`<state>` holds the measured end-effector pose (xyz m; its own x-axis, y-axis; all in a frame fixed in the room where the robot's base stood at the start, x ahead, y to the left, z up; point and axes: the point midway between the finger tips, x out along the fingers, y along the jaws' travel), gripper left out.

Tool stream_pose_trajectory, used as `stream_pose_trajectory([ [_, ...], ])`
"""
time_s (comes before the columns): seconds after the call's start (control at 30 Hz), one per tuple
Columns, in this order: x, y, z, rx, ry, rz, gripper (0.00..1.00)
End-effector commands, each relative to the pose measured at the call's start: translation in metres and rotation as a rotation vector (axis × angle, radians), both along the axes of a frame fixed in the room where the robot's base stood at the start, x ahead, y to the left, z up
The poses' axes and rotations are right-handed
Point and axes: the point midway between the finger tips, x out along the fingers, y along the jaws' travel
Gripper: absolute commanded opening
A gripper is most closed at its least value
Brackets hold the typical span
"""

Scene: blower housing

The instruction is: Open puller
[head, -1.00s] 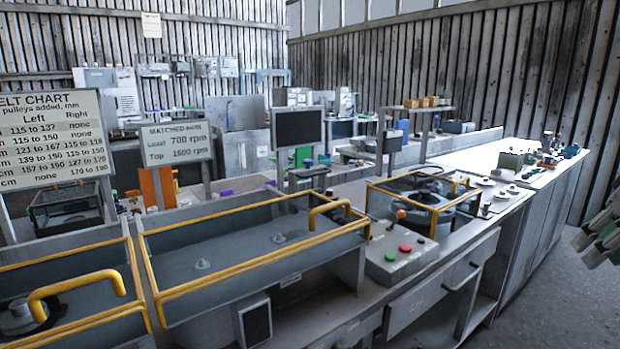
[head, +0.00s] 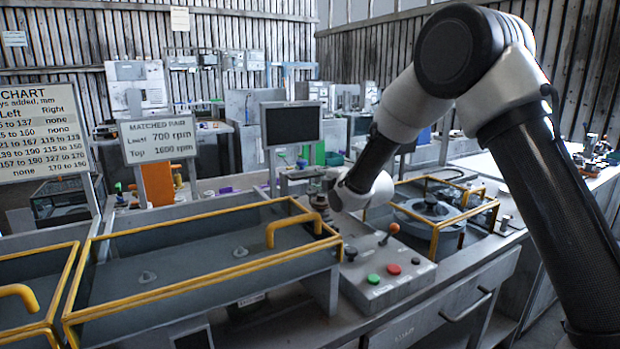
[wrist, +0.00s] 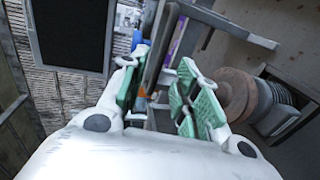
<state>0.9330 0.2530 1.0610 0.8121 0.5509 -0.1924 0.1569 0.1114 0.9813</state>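I cannot tell which thing in view is the puller. My gripper (wrist: 160,100) shows in the wrist view with its two green-padded fingers spread apart, and I see nothing clearly held between them. Behind the gap lie a grey bar-like part (wrist: 228,22) and a small orange part (wrist: 142,92), too small to name. In the head view my arm reaches from the right over the bench, its wrist by the control panel (head: 388,276); the gripper is mostly hidden there.
Yellow-railed guards (head: 190,290) and a railed round unit (head: 432,212) stand near the arm. A dark screen (head: 291,126) is behind it, and also in the wrist view (wrist: 70,35). Brown discs (wrist: 236,95) sit right of the fingers. A drawer (head: 440,318) is below the bench.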

Motion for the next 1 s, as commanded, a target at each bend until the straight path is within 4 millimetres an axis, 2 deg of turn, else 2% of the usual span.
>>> stream_pose_trajectory([
  [0.33, 0.045, 0.030, -0.011, 0.001, 0.003, -0.002, 0.31],
  [0.5, 0.053, 0.035, -0.013, 0.001, 0.005, -0.002, 0.31],
  [0.73, 0.053, 0.035, -0.013, 0.002, 0.004, -0.003, 0.31],
  [0.9, 0.053, 0.035, -0.013, 0.001, 0.004, -0.003, 0.00],
  [1.0, 0.053, 0.035, -0.013, 0.001, 0.004, -0.003, 0.00],
])
